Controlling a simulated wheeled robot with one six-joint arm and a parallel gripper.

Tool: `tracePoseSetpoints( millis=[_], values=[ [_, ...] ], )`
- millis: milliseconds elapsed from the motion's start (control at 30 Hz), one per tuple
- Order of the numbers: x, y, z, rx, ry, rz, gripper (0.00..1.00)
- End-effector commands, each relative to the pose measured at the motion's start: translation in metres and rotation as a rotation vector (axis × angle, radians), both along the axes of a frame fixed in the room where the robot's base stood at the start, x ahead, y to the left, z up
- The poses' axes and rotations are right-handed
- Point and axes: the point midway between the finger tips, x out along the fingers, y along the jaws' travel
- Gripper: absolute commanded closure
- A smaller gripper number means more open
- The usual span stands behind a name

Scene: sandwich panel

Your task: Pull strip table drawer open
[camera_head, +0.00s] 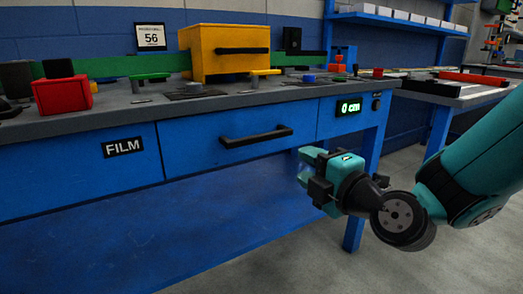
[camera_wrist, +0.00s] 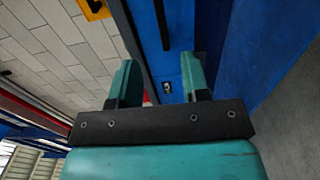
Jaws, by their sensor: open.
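The strip table (camera_head: 215,98) is blue with a grey top. Its middle drawer (camera_head: 195,140) has a blue front and a black bar handle (camera_head: 256,137), and it looks shut, flush with the panels beside it. My gripper (camera_head: 304,166) is teal and black, open and empty, in front of the table and to the right of and below the handle, apart from it. In the wrist view the two teal fingers (camera_wrist: 160,80) stand apart with nothing held between them. A dark bar on blue, likely the handle (camera_wrist: 161,22), shows beyond the fingers.
A yellow box (camera_head: 222,52), a red block (camera_head: 62,95) and small fittings stand on the top. The floor (camera_head: 300,265) in front is clear.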

Motion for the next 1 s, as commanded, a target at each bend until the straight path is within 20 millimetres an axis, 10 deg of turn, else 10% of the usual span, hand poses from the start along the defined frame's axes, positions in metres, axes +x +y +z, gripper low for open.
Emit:
tracePoseSetpoints(
  millis=[1000],
  values=[
    [0.137, 0.094, 0.001, 0.001, 0.002, 0.001, 0.57]
  ],
)
